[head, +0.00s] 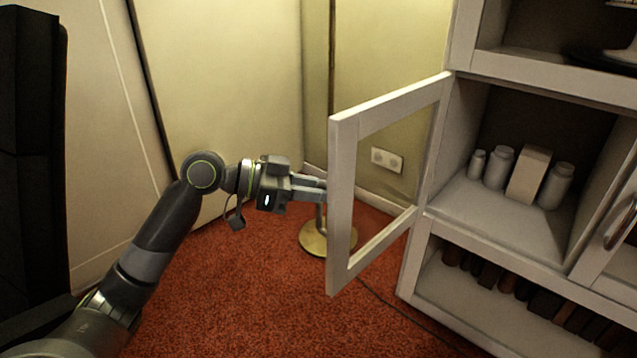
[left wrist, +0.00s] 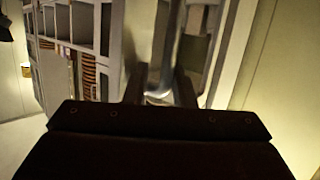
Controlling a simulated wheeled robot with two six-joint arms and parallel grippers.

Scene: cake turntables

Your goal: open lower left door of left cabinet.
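The left cabinet (head: 410,275) stands at the right in the head view. A white framed door (head: 343,215) with a glass pane stands swung wide open from it, its free edge toward me. My left gripper (head: 322,190) is at the outer face of this door, near the free edge. Its fingertips are partly hidden behind the door frame in the head view. In the left wrist view a metal handle (left wrist: 168,65) lies between the two fingers of my left gripper (left wrist: 160,92) and seems to fill the gap. My right gripper is not in view.
The opened compartment holds white jars (head: 497,168) and a box (head: 528,174). A lower shelf holds dark books (head: 490,275). A brass lamp base (head: 314,238) stands on the red carpet (head: 240,300) behind the door. Walls close off the left and back.

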